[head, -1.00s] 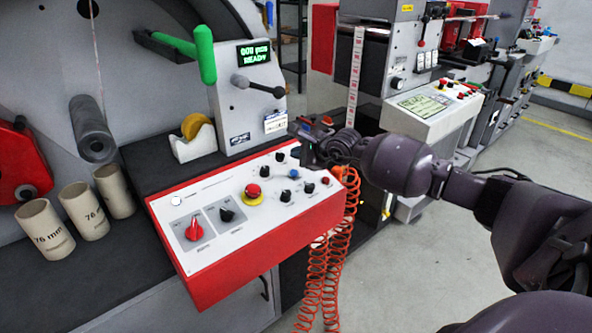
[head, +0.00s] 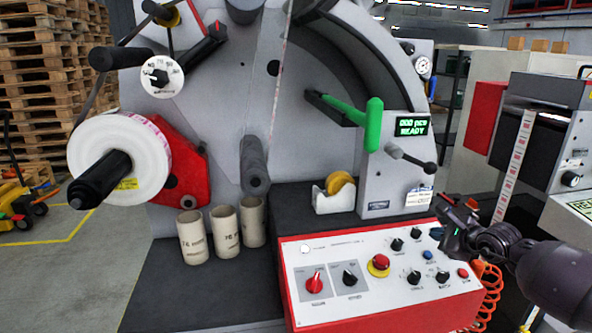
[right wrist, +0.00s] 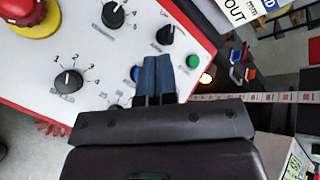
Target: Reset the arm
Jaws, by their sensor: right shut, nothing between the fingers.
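My right gripper (head: 440,230) is at the upper right corner of the control panel (head: 345,310), seen at the right of the head view. In the right wrist view its two blue fingers (right wrist: 157,72) are together, with nothing between them. They are over the panel's edge, between a blue button (right wrist: 135,73) and a green button (right wrist: 193,61). I cannot tell whether they touch the panel. A green-handled lever (head: 374,125) and a black-knobbed lever (head: 410,158) are on the machine behind, apart from the gripper. My left gripper is not in view.
The panel carries a red emergency button (head: 381,261) and several knobs. Cardboard cores (head: 226,232) and a tape dispenser (head: 333,199) stand on the dark bench. A white label roll (head: 115,150) is at the left. A second machine (head: 545,135) is at the right.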

